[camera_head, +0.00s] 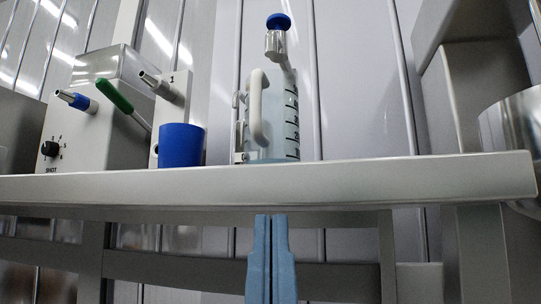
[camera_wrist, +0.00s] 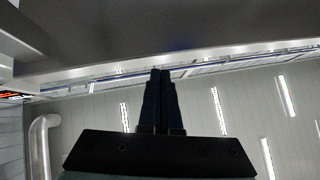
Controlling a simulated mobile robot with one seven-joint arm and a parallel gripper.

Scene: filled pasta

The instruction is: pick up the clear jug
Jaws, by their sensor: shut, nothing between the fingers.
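The clear jug (camera_head: 287,122) stands upright on the white shelf (camera_head: 350,178) in the head view. It has a white handle (camera_head: 259,110) on its left side and black level marks on its right. My gripper (camera_head: 271,217) is below the shelf's front edge in the head view, pointing up, with its light blue fingers together and nothing between them. It lies below and slightly left of the jug, apart from it. In the wrist view my gripper (camera_wrist: 161,70) shows as dark, closed fingers. The jug is not seen in the wrist view.
A blue cup (camera_head: 181,146) with a green-handled tool (camera_head: 114,96) stands left of the jug. A grey machine with nozzles (camera_head: 98,125) is further left. A round metal vessel (camera_head: 512,130) is at the right. The shelf right of the jug is clear.

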